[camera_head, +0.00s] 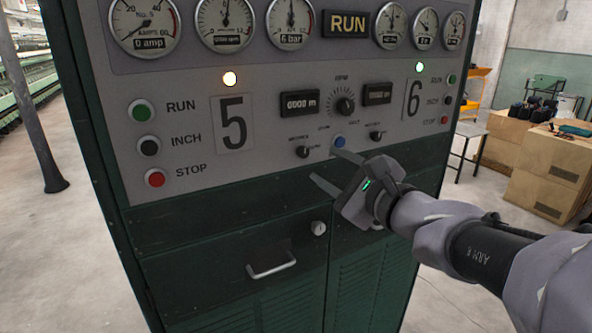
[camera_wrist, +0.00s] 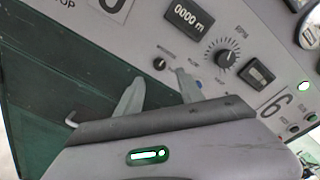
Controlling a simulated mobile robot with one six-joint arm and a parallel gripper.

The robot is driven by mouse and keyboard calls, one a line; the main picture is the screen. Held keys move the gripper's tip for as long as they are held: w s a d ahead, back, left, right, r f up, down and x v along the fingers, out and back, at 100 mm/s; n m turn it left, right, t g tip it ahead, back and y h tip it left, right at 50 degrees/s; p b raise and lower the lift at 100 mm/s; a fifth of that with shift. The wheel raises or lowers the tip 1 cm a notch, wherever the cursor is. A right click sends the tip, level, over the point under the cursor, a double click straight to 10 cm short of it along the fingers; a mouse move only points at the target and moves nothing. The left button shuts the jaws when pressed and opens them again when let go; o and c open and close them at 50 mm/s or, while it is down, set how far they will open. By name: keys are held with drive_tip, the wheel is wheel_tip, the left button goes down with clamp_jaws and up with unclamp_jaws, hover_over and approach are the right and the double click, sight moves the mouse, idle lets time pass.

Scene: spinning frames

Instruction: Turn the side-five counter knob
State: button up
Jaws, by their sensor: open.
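The side-five counter knob (camera_head: 302,152) is a small black knob low on the grey panel, below the left counter window (camera_head: 299,103) and right of the large 5. In the wrist view the knob (camera_wrist: 160,64) shows just beyond and between the fingertips. My gripper (camera_head: 336,171) is open and empty in front of the panel's lower edge. In the head view its fingertips are right of and below the knob. In the wrist view my gripper (camera_wrist: 160,77) shows two spread fingers with nothing between them. I see no contact with the knob.
A blue button (camera_head: 339,142), a large dial (camera_head: 344,105) and a second small knob (camera_head: 376,136) sit nearby to the right. Run, inch and stop buttons (camera_head: 155,179) line the left. A drawer handle (camera_head: 271,265) and small round knob (camera_head: 318,228) stick out below.

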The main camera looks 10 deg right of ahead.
drive_tip(key=p+v, duration=0.1)
drive_tip(key=v, duration=0.8)
drive_tip(key=shift+s, duration=0.15)
drive_tip(key=s+a+f+n+g+y+b, duration=0.2)
drive_tip(key=s+a+f+n+g, duration=0.7)
drive_tip(key=a+f, duration=0.4)
drive_tip(key=s+d+f+n+g+h+b, duration=0.1)
drive_tip(key=s+f+n+h, duration=0.4)
drive_tip(key=n, duration=0.5)
wheel_tip(320, 180, down, 3)
drive_tip(key=s+d+b, duration=0.1)
drive_tip(key=s+d, duration=0.1)
drive_tip(key=shift+s+d+g, duration=0.3)
drive_tip(key=shift+d+g, duration=0.05)
drive_tip(key=shift+g, duration=0.05)
